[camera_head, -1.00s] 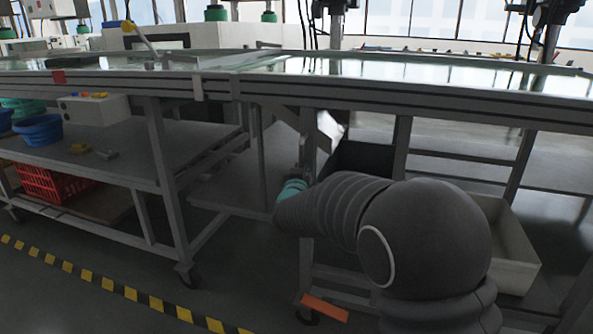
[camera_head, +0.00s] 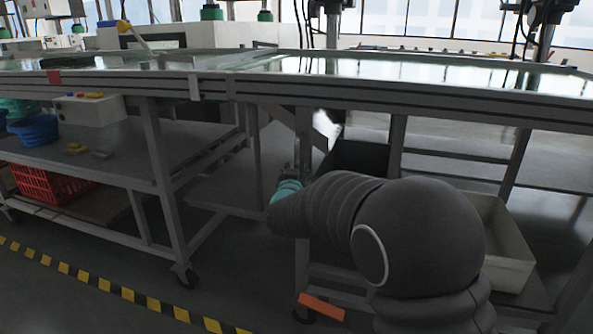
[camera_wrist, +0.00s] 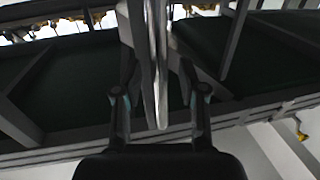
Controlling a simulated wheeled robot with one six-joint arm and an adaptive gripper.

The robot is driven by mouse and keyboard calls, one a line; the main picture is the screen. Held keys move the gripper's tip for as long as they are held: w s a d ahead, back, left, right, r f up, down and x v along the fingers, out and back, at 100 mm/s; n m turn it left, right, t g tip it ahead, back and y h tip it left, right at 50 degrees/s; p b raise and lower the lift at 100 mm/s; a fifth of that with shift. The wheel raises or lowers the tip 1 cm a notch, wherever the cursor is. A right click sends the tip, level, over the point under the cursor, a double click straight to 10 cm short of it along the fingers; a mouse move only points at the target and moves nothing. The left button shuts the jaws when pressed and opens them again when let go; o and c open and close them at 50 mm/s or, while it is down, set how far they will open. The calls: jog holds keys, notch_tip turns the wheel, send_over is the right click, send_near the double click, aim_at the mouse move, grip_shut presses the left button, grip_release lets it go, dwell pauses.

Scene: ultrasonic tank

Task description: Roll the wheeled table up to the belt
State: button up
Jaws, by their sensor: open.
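A long glass-topped table frame (camera_head: 420,100) runs across the head view on grey metal legs. A grey table frame with a lower shelf (camera_head: 110,160) stands at the left, on casters. My gripper (camera_head: 289,172) reaches to an upright leg (camera_head: 302,240) of the right-hand frame, below the top rail. In the wrist view my gripper (camera_wrist: 162,92) is open, with one finger on each side of a metal upright (camera_wrist: 158,60). Whether the fingers touch it I cannot tell. A caster shows low at the foot of this leg. I cannot make out the belt for certain.
Blue bowls (camera_head: 35,130) and a white box (camera_head: 92,110) sit on the left shelf, a red crate (camera_head: 45,185) below. A cream bin (camera_head: 495,240) stands right of my arm. A yellow-black floor stripe (camera_head: 100,283) crosses front left. Dark floor beside it is clear.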

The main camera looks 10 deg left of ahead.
jog(key=s+d, duration=0.1)
jog(key=s, duration=1)
jog(key=shift+s, duration=0.2)
jog(key=s+a+f+n+g+y, duration=0.2)
jog(key=s+a+f+g+y, duration=0.3)
jog(key=f, duration=0.4)
jog(key=s+d+f+n+g, duration=0.1)
jog(key=s+d+f+g, duration=0.2)
jog(key=s+g, duration=0.3)
jog(key=s+d+r+m+h+p, duration=0.1)
jog(key=s+d+r+h, duration=0.1)
jog(key=s+d, duration=0.5)
jog(key=s+d+r+m+g+h, duration=0.1)
jog(key=s+d+r, duration=0.3)
jog(key=d, duration=1.1)
jog(key=s+d+r+m+h+p, duration=0.1)
jog(key=s+d+r+m+h, duration=0.1)
jog(key=s+d, duration=0.8)
jog(key=shift+d+r+h+p, duration=0.35)
jog(key=shift+d+r+h, duration=0.35)
jog(key=shift+d+h, duration=0.3)
jog(key=shift+d, duration=0.1)
